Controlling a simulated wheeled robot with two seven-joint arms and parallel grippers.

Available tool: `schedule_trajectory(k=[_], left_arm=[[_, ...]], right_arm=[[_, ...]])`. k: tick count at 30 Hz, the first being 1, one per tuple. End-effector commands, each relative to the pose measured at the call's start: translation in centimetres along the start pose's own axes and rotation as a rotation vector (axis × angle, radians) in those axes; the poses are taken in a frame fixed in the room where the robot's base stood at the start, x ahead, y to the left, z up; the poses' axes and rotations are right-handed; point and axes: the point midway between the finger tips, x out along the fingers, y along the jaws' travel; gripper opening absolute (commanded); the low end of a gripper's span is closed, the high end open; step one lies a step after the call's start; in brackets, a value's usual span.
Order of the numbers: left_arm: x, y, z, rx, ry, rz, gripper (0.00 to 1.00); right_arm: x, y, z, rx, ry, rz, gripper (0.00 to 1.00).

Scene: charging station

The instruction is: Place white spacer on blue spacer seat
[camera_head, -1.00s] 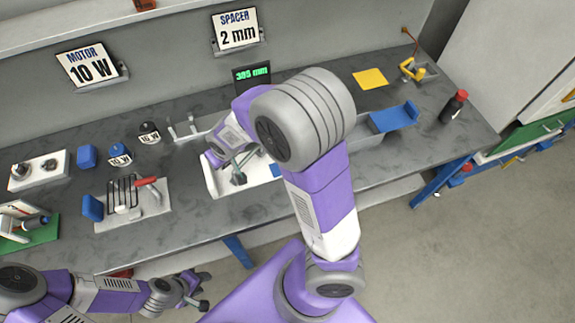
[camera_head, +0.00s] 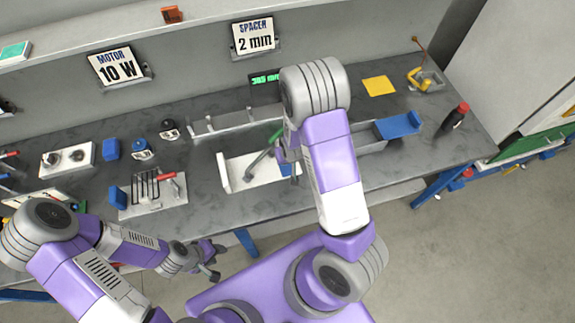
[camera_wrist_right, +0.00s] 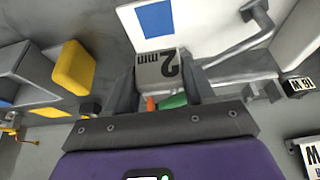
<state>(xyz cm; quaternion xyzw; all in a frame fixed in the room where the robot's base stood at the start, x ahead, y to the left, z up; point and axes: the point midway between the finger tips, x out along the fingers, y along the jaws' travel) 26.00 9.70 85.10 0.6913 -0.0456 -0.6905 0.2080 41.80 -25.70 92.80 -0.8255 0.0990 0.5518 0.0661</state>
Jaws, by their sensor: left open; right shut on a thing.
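The white spacer (camera_wrist_right: 158,68), marked 2 mm, is between the fingers of my right gripper (camera_wrist_right: 163,84), which is shut on it. The blue spacer seat (camera_wrist_right: 157,24) is a blue square on a white fixture (camera_wrist_right: 190,22), just beyond the spacer in the right wrist view. The spacer looks apart from the seat; its height above the fixture cannot be told. In the head view the seat (camera_head: 286,169) is partly visible beside my right wrist, and my arm hides the spacer. My left gripper (camera_head: 213,263) is open and empty in front of the table.
A grey lever (camera_head: 262,157) stands on the white fixture. A grey rail (camera_head: 225,121) lies behind it, and a blue-ended tray (camera_head: 398,125) lies to the right. A rack fixture (camera_head: 152,190) is to the left. A yellow pad (camera_head: 379,86) and a dark bottle (camera_head: 455,117) are farther right.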

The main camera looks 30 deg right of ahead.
Motion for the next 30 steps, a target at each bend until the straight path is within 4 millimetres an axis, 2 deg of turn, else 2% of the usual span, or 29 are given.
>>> schedule_trajectory(k=[1, 3, 8, 15, 29, 30], left_arm=[[0.3, -0.1, 0.0, 0.000, -0.001, 0.000, 0.43], [0.5, -0.2, 0.0, 0.000, -0.001, 0.000, 0.43], [0.5, -0.2, 0.0, 0.000, 0.000, 0.000, 0.43], [0.8, -0.3, 0.0, 0.000, 0.000, 0.000, 0.43], [1.2, -0.5, -0.1, 0.000, 0.000, 0.000, 0.43], [1.2, -0.4, -0.1, 0.000, 0.000, 0.000, 0.43]], right_arm=[[1.3, 0.1, 0.6, 0.000, -0.004, 0.003, 0.25], [2.3, 0.0, 1.0, 0.000, -0.004, 0.001, 0.25], [3.5, 0.0, 1.4, -0.002, 0.000, 0.000, 0.25], [6.5, 0.0, 2.7, -0.001, -0.001, 0.000, 0.25], [7.4, -0.1, 3.0, 0.000, 0.001, -0.001, 0.25], [7.3, -0.1, 3.0, -0.001, 0.000, -0.001, 0.56]])
